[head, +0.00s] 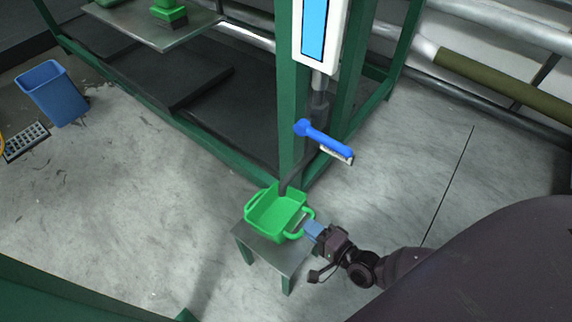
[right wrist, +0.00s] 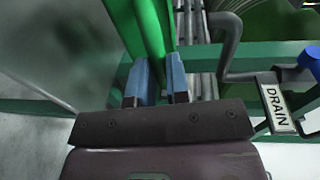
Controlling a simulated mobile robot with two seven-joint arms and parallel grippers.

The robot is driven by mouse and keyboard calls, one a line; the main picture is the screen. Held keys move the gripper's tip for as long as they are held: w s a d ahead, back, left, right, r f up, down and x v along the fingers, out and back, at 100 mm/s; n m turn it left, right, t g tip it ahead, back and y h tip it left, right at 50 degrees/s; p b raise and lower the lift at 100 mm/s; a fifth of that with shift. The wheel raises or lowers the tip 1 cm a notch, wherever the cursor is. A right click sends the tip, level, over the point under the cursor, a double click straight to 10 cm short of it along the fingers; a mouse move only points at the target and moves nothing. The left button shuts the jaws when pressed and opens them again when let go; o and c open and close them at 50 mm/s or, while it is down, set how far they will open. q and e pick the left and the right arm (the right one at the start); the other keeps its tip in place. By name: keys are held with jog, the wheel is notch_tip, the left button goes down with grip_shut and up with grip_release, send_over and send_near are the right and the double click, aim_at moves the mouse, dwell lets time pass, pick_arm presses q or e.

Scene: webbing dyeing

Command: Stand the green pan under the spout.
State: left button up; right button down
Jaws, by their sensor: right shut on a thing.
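The green pan (head: 275,213) is at the small metal stand, upright over its top. I cannot tell whether its base rests fully on the stand. The grey spout (head: 293,178) comes down from the green post, and its lower end shows over the pan's back part. My right gripper (head: 309,228) is shut on the handle at the pan's near right side. In the right wrist view the blue fingers close on the green handle (right wrist: 152,35), and the bent spout pipe (right wrist: 229,45) is to the right. My left gripper is not in view.
The small stand (head: 275,251) has a bare front edge. A blue valve lever (head: 324,137) with a DRAIN plate (right wrist: 278,102) is above the pan. A green frame post (head: 291,110) is behind. A blue bin (head: 53,92) stands far left. The floor around the stand is clear.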

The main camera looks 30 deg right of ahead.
aim_at(311, 249)
jog(key=shift+w+a+f+t, duration=0.15)
jog(key=shift+w+f+t, duration=0.05)
jog(key=shift+f+t, duration=0.25)
jog(key=shift+w+a+f+t, duration=0.15)
jog(key=shift+w+f+t, duration=0.05)
jog(key=shift+f+t, duration=0.2)
jog(key=shift+s+d+f+m+t+b, duration=0.15)
jog(key=shift+d+f+m+t+b, duration=0.1)
jog(key=shift+m+t+b, duration=0.1)
jog(key=shift+t, duration=0.6)
jog(key=f+b, duration=0.1)
jog(key=f, duration=0.2)
jog(key=s+f+b, duration=0.1)
jog(key=f+b, duration=0.1)
jog(key=f, duration=0.1)
jog(key=f+b, duration=0.1)
jog(key=f, duration=0.1)
jog(key=shift+s+d+f+b, duration=0.15)
jog(key=shift+d+f+b, duration=0.15)
jog(key=shift+f+b, duration=0.1)
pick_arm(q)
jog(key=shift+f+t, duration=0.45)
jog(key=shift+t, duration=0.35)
pick_arm(e)
jog(key=c, duration=1.4)
grip_release()
